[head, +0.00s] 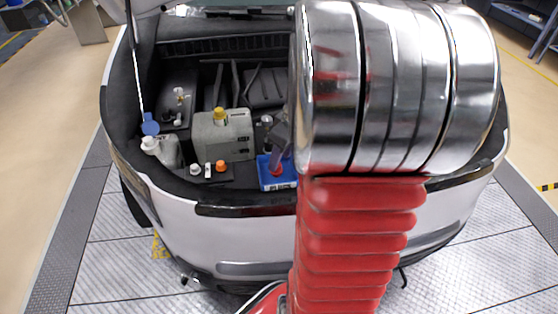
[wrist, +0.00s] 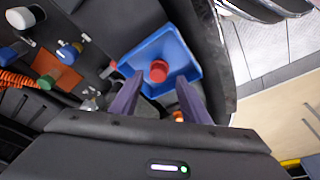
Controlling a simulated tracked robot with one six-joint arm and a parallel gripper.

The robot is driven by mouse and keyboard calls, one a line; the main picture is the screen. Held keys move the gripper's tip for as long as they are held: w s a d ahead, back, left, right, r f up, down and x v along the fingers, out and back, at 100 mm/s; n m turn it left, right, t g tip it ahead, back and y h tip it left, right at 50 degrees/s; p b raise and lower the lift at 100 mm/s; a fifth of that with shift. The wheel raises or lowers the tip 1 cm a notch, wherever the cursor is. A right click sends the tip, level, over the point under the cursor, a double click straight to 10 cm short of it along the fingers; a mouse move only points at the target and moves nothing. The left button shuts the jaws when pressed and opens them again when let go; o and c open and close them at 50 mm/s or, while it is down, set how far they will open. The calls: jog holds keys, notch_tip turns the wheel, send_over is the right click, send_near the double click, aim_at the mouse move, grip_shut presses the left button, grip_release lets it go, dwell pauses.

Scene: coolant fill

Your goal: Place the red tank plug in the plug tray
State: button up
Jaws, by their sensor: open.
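The red tank plug (wrist: 159,70) is in the blue plug tray (wrist: 189,62), resting on its floor near the middle in the wrist view. The tray also shows in the head view (head: 265,182), with the plug (head: 276,171) partly visible inside. My gripper (wrist: 160,80) is open, its two dark purple fingers apart on either side of the plug in the picture. No finger visibly touches the plug. In the head view my gripper (head: 279,158) is above the tray, and my arm hides part of it.
A grey tank (head: 240,146) with a yellow cap (head: 219,115) stands left of the tray. Small white and orange caps (head: 221,166) sit in front of it. A white jug (head: 163,152) is further left. The car body's front edge lies close to the tray.

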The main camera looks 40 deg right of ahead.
jog(key=v, duration=0.9)
jog(key=shift+r, duration=0.15)
jog(key=shift+a, duration=0.1)
jog(key=s+a+r+m+t, duration=0.1)
jog(key=s+a, duration=0.2)
jog(key=a, duration=1)
jog(key=s+a+r+m+t, duration=0.1)
jog(key=s+a+r, duration=0.1)
jog(key=a, duration=1.2)
jog(key=shift+s+a+t+h, duration=0.3)
jog(key=shift+s, duration=0.1)
jog(key=shift+c, duration=0.5)
jog(key=shift+c, duration=0.9)
